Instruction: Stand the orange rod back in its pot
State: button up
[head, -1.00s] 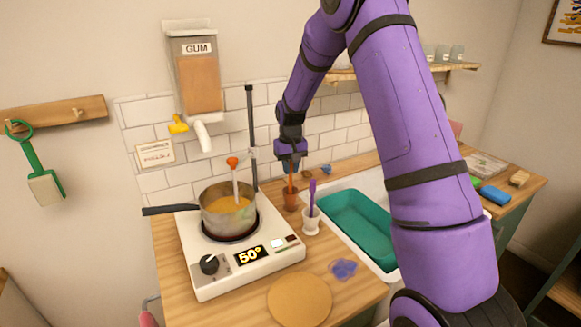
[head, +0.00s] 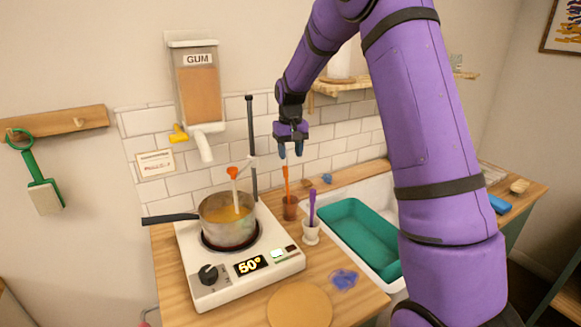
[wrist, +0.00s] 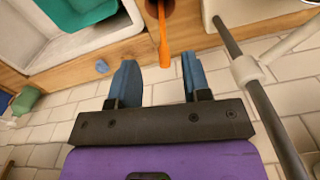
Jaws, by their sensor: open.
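The orange rod (head: 286,181) stands in the brown pot (head: 290,208), leaning slightly, behind the white pot. It also shows in the wrist view (wrist: 163,38), with its lower end inside the round mouth of the brown pot (wrist: 175,8). My gripper (head: 290,151) is open and empty, above the rod's top end and apart from it. In the wrist view the two blue fingers (wrist: 158,77) are spread wide, with the rod beyond their tips.
A hot plate (head: 240,265) reading 50° carries a steel pan (head: 228,228) left of the pots. A white pot (head: 311,233) holds a purple rod (head: 312,205). A dark upright post (head: 251,150) stands left of my gripper. A teal basin (head: 358,238) is at right.

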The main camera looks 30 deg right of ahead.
jog(key=s+a+r+t, duration=0.1)
jog(key=s+a+r, duration=0.2)
jog(key=s+r, duration=0.55)
jog(key=s+a+r+t, duration=0.1)
jog(key=s+a+r, duration=0.2)
jog(key=s+r, duration=0.55)
jog(key=s+a+n+t, duration=0.1)
jog(key=s+a+t, duration=0.2)
jog(key=s, duration=1.9)
jog(key=shift+a+f+n, duration=0.25)
jog(key=shift+a+n, duration=0.1)
jog(key=shift+n, duration=0.05)
jog(key=shift+s, duration=0.1)
